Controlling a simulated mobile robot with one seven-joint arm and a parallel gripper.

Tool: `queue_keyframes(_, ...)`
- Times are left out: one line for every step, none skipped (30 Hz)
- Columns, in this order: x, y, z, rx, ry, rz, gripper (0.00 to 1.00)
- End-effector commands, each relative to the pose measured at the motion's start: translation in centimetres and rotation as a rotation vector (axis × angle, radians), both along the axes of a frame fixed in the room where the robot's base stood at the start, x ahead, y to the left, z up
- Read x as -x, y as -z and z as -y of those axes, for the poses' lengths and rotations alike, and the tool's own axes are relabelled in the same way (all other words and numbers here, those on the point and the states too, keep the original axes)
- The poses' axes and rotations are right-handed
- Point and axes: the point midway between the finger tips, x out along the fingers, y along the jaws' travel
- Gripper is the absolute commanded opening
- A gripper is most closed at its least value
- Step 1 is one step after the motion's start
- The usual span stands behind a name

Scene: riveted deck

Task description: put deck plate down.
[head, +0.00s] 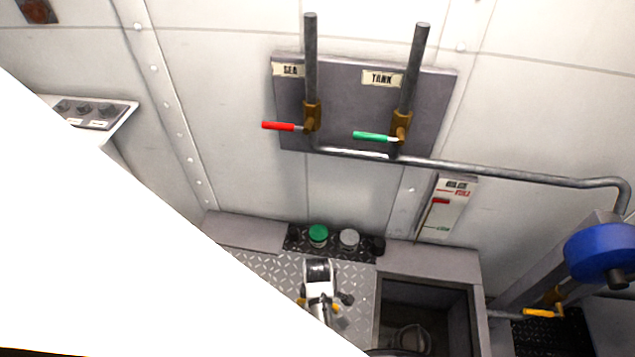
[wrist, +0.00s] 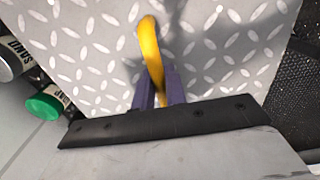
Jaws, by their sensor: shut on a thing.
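The deck plate (head: 357,280) is grey tread metal with a raised diamond pattern, left of an open well in the head view. It fills the upper part of the wrist view (wrist: 95,60), with a curved yellow handle (wrist: 149,40). My gripper (head: 319,303) is over the plate; in the wrist view its dark fingers (wrist: 159,90) are shut on the handle. The plate looks about level. I cannot tell whether it touches the deck. A large white shape hides its left part in the head view.
The open well (head: 425,305) lies right of the plate, with a grey object inside. A green-capped container (head: 318,235) and a grey-capped one (head: 349,238) stand behind the plate. Wall pipes carry a red lever (head: 279,126) and a green lever (head: 371,136). A blue wheel (head: 600,252) is far right.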

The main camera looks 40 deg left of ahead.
Motion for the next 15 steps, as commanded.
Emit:
queue_keyframes(-0.1,0.6,-0.1,-0.001,0.0,0.002,0.0)
queue_keyframes(-0.1,1.0,-0.1,0.0,0.0,0.001,0.0)
queue_keyframes(-0.1,1.3,-0.1,-0.002,0.0,0.002,0.0)
queue_keyframes(-0.1,1.5,-0.1,-0.002,0.0,0.002,0.0)
queue_keyframes(-0.1,1.7,-0.1,-0.002,0.0,0.002,0.0)
queue_keyframes(-0.1,1.9,-0.1,-0.002,0.0,0.002,0.0)
queue_keyframes(-0.1,2.0,-0.1,-0.002,0.0,0.002,0.0)
queue_keyframes(-0.1,2.2,-0.1,-0.002,0.0,0.002,0.0)
queue_keyframes(-0.1,2.6,-0.1,-0.002,0.0,0.002,0.0)
queue_keyframes(-0.1,3.0,0.0,-0.002,0.0,0.001,0.0)
queue_keyframes(-0.1,3.5,-0.1,0.0,0.0,0.001,0.0)
queue_keyframes(-0.1,4.0,-0.1,-0.001,0.0,0.0,0.0)
queue_keyframes(-0.1,4.4,-0.1,0.0,0.0,0.001,0.0)
queue_keyframes(-0.1,4.8,-0.1,-0.001,0.0,0.0,0.0)
queue_keyframes(-0.1,5.2,-0.1,-0.002,0.0,0.001,0.0)
